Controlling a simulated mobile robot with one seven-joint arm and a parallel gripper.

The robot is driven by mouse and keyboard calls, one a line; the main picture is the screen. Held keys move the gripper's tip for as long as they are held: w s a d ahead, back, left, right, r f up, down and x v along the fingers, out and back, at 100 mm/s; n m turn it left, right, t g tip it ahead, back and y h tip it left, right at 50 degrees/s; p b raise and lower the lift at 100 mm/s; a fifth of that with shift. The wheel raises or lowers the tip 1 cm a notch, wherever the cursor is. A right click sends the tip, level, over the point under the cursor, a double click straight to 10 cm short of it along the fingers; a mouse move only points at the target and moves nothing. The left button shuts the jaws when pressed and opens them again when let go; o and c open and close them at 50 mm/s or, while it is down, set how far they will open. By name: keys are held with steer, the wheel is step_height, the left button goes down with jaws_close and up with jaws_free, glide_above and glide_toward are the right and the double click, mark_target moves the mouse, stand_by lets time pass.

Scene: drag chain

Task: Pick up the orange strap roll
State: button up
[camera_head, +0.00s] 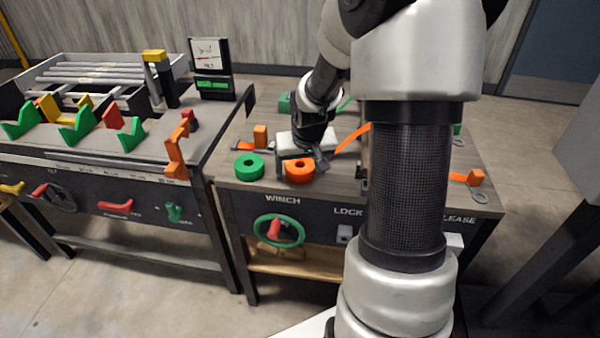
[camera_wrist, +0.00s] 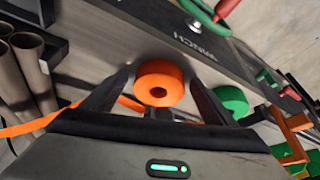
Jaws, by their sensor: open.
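The orange strap roll (camera_head: 300,170) is a thick ring lying flat on the wooden bench top, near its front edge. In the head view my gripper (camera_head: 301,159) is right at the roll, just behind and above it. In the wrist view the roll (camera_wrist: 160,84) shows between the two dark fingers of my gripper (camera_wrist: 163,95), with its centre hole visible. The fingers are apart, one to each side of the roll. I cannot tell whether either touches it.
A green roll (camera_head: 249,167) lies just left of the orange one. An orange strap (camera_head: 352,137) rises to the right behind my gripper. A green winch handwheel (camera_head: 279,232) is on the bench front below. Another bench with coloured parts (camera_head: 75,125) stands at the left.

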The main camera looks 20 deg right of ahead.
steer(key=shift+r, duration=0.1)
steer(key=c, duration=1.2)
steer(key=shift+c, duration=0.2)
steer(key=shift+r, duration=0.15)
